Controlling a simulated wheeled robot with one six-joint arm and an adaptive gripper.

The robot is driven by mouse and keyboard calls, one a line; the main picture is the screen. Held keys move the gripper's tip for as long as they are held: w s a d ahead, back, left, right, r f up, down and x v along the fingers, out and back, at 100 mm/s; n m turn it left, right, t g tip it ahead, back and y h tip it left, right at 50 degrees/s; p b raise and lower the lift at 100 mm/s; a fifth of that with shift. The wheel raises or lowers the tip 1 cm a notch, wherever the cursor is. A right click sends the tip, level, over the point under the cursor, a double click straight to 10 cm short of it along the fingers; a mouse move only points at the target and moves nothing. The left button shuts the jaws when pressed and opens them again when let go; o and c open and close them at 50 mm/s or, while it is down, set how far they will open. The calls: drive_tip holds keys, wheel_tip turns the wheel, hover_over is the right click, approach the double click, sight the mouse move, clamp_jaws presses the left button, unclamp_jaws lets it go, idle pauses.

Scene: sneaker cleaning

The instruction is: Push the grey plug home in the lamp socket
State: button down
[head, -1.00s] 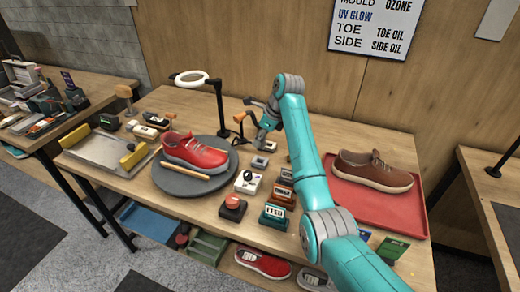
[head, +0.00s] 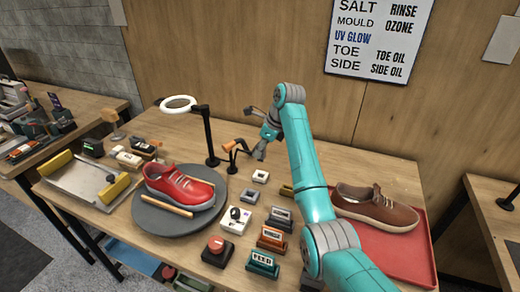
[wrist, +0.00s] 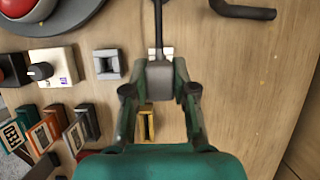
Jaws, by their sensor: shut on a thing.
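My gripper (wrist: 160,88) is shut on the grey plug (wrist: 160,72), with a dark cable running from it toward the top of the wrist view. In the head view my gripper (head: 259,153) hangs over the back of the table. A small white socket block (head: 260,177) stands just in front of it. A white edge of that block (wrist: 166,52) shows behind the plug in the wrist view; most of it is hidden. I cannot tell whether plug and socket touch. A second small grey block (head: 249,196) with a dark square opening stands nearby.
The ring lamp (head: 180,104) on its black stand is to the left. The turntable (head: 150,222) carries a red sneaker (head: 180,187). A white switch box (head: 236,219) and several labelled blocks stand in front. A red tray (head: 415,255) holds a brown sneaker (head: 375,207) at right.

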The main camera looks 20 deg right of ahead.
sight(261, 161)
drive_tip(key=shift+d, duration=0.1)
drive_tip(key=shift+f, duration=2.9)
drive_tip(key=shift+f, duration=1.3)
drive_tip(key=c, duration=0.8)
unclamp_jaws()
drive_tip(key=shift+c, duration=0.2)
drive_tip(key=v, duration=1.2)
drive_tip(key=shift+a, duration=0.25)
